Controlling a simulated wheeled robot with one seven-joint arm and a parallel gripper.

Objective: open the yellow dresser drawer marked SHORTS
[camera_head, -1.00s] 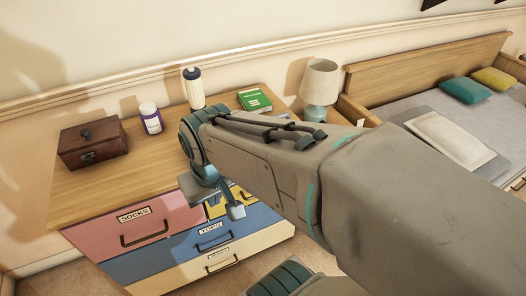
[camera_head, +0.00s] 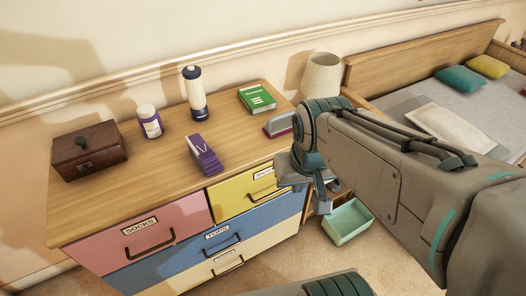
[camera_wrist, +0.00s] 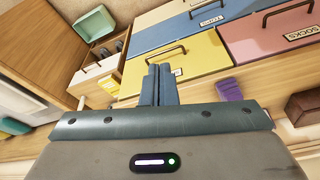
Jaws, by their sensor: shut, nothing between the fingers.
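The yellow drawer (camera_head: 238,198) is at the upper right of the dresser front, beside the pink drawer and above the blue one. It looks shut. Its label and dark handle are partly hidden by my gripper (camera_head: 322,196) in the head view. In the wrist view the yellow drawer (camera_wrist: 203,58) lies beyond my fingers (camera_wrist: 158,84), with its dark handle (camera_wrist: 166,51) just past the tips. My gripper is shut and empty, to the right of the drawer front in the head view. I cannot tell whether it touches the drawer.
The pink SOCKS drawer (camera_head: 140,232) and blue TOPS drawer (camera_head: 195,250) look shut. On top stand a brown box (camera_head: 90,150), jar (camera_head: 150,122), bottle (camera_head: 195,92), purple object (camera_head: 205,155), green book (camera_head: 257,99) and stapler-like object (camera_head: 279,125). A teal bin (camera_head: 347,222) is right of the dresser.

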